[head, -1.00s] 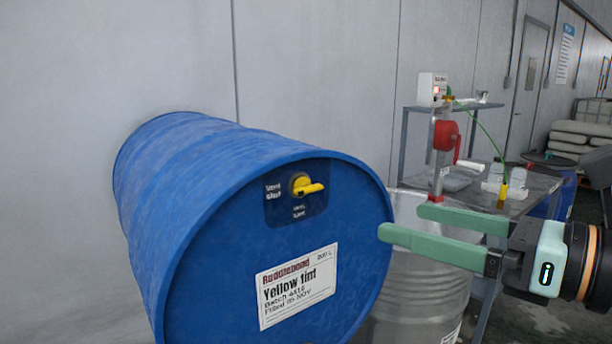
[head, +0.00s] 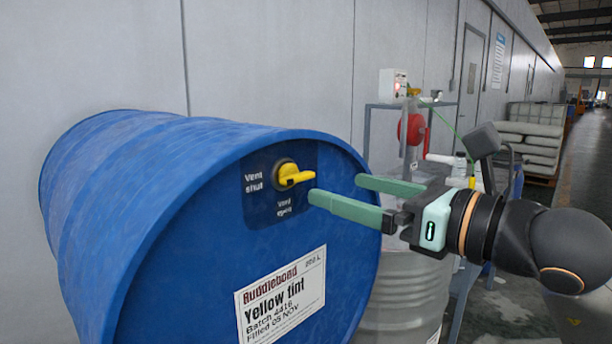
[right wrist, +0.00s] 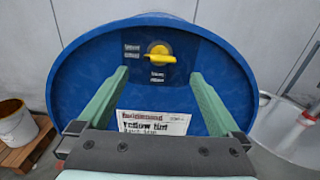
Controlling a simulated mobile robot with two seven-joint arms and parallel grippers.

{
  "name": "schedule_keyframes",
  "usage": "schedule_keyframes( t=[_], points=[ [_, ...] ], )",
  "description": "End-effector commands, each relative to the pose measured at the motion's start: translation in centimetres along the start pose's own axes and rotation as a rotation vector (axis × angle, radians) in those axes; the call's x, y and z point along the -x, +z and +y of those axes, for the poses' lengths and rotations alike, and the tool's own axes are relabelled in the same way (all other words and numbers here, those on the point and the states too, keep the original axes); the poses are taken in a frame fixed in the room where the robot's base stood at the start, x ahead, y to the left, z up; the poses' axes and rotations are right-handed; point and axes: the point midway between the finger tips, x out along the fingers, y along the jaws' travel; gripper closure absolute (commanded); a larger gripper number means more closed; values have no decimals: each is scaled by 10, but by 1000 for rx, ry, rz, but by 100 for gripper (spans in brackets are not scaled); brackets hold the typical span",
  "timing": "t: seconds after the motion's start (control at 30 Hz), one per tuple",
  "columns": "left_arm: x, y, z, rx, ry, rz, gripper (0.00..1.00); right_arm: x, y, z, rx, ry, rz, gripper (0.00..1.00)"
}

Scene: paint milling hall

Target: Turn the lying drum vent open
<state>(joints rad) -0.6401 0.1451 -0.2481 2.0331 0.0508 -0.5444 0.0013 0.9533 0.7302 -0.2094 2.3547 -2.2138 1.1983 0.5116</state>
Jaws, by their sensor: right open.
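The blue drum (head: 150,190) lies on its side, its round end facing me, with a white "Yellow tint" label (head: 280,298). The yellow vent handle (head: 296,177) sits on a dark plate (head: 262,205) on that end. In the right wrist view the handle (right wrist: 160,53) lies ahead, between and beyond the fingertips (right wrist: 158,72). My left gripper is out of view.
A grey metal drum (head: 405,300) stands upright behind my right gripper. A metal stand with a red fitting (head: 411,129) and a small white box (head: 393,83) is behind it.

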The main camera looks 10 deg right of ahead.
Motion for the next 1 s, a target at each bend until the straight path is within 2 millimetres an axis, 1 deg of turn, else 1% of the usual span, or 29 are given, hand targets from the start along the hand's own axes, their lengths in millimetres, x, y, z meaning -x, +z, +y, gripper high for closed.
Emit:
schedule_keyframes(
  t=[0.03,0.2,0.3,0.4,0.53,0.8,1.0],
  points=[
    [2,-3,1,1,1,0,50,-12,2,1,-3,4,0,0],
    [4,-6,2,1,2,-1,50,-46,2,1,-2,3,0,0],
    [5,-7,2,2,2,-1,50,-60,1,1,-1,3,0,0],
    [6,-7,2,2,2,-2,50,-70,1,0,0,1,0,0],
    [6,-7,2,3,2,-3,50,-77,0,1,1,2,-1,0],
    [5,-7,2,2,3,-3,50,-78,0,0,1,1,-1,0],
    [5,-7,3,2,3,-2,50,-78,0,0,1,1,0,22]
  ],
)
